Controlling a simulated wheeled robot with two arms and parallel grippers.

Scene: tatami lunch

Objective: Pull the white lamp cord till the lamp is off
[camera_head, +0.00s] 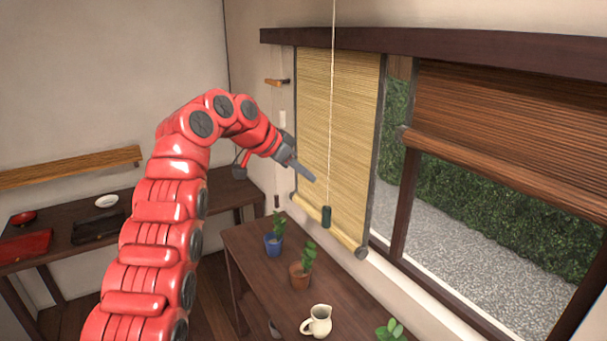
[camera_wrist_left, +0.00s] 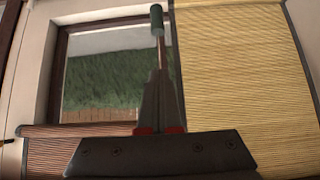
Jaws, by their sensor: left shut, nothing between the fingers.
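The white cord (camera_head: 332,90) hangs straight down from above the picture, in front of the yellow bamboo blind. A dark green pull handle (camera_head: 326,216) is on its lower end. The lamp is out of view. My left gripper (camera_head: 312,178) is shut and empty, with its tip just left of the cord and above the handle in the head view. In the left wrist view the handle (camera_wrist_left: 157,20) shows beyond the shut fingers (camera_wrist_left: 161,78), in line with them. Whether the fingers touch the cord I cannot tell. My right gripper is not in view.
A dark wooden table (camera_head: 258,238) below holds a blue potted plant (camera_head: 273,244), a terracotta potted plant (camera_head: 300,275) and a cream jug (camera_head: 317,320). The bamboo blind (camera_head: 345,100) and window wall lie close behind the cord. The space right of the cord is clear.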

